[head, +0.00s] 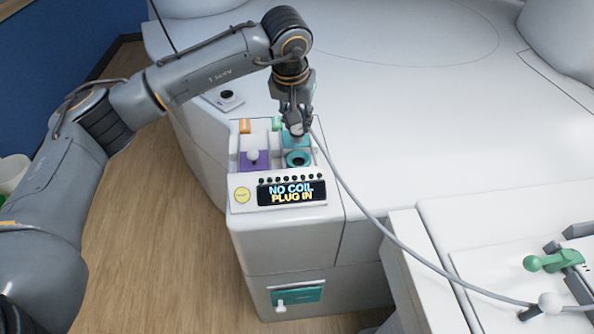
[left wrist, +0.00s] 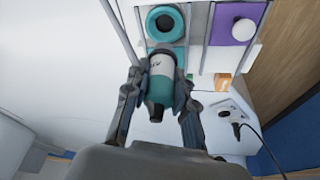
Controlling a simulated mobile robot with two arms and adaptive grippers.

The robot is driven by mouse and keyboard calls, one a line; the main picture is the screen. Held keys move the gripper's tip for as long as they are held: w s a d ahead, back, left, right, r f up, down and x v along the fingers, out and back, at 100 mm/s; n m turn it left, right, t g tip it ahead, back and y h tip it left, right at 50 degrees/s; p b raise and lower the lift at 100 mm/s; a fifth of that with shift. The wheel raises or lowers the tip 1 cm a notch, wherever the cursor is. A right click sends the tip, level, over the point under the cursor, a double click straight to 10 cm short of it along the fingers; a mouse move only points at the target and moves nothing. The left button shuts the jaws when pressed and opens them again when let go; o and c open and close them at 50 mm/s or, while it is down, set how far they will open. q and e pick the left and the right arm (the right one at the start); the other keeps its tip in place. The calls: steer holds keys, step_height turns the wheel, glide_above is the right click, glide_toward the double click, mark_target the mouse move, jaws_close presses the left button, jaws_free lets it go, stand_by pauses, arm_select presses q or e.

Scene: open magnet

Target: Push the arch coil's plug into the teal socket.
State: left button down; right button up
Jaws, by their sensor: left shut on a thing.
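My left gripper (head: 297,128) is shut on the plug, just behind the teal socket (head: 297,158) on the console. In the left wrist view the plug (left wrist: 160,78) has a white band and teal body with a dark tip, between the fingertips (left wrist: 158,88). The socket's teal ring with its dark hole (left wrist: 165,23) shows beyond the plug, apart from it in the picture. The height of the plug over the panel is hard to tell. A grey cable (head: 366,212) runs from the gripper down to the right. My right gripper is not in view.
A purple socket (head: 246,167) with a white knob (head: 252,156) sits left of the teal one. Orange (head: 244,126) and green (head: 277,124) blocks stand behind. The console display (head: 291,192) reads "NO COIL PLUG IN". A green-handled part (head: 545,262) lies on the bed at right.

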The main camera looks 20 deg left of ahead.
mark_target(298, 142)
arm_select(q)
step_height(298, 142, down, 5)
steer(key=b, duration=0.3)
steer(key=shift+d, duration=0.25)
stand_by(0.6)
steer(key=shift+f+b, duration=0.15)
steer(key=shift+b, duration=0.15)
steer(key=shift+a+f+b, duration=0.1)
steer(key=shift+f+b, duration=0.65)
steer(key=shift+f, duration=0.25)
steer(key=shift+f+b, duration=0.45)
steer(key=shift+f, duration=0.15)
steer(key=c, duration=1)
jaws_free()
